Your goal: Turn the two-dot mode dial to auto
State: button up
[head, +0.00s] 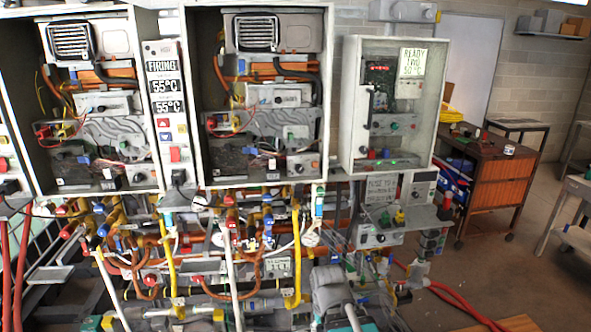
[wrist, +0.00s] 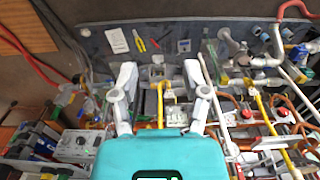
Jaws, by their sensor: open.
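The two-dot mode dial cannot be told apart, as dot marks are too small to read. In the head view, a grey part low in the middle may be my arm; the fingers are not clear there.
Dense pipes and valves (head: 265,235) crowd the space under the heaters. The right cabinet (head: 395,100) has a clear front and a "READY" sign. A wooden cart (head: 500,182) stands at right, with open floor before it. Yellow pliers (wrist: 139,42) show in the wrist view.

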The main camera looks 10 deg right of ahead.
jog(key=shift+d, duration=0.15)
jog(key=m+t+y+p, duration=0.4)
jog(key=m+t+p, duration=0.3)
jog(key=t+p, duration=0.85)
send_near(301, 170)
jog(key=s+d+r, duration=0.1)
jog(key=s+r, duration=0.1)
jog(key=s, duration=0.1)
jog(key=shift+w+d+f+g+p, duration=0.1)
jog(key=shift+w+f+g+p, duration=0.1)
jog(key=shift+g+p, duration=0.2)
jog(key=b+x, duration=0.3)
jog(key=x, duration=1.1)
jog(key=shift+s+f, duration=0.1)
jog(key=shift+s, duration=0.05)
grip_shut()
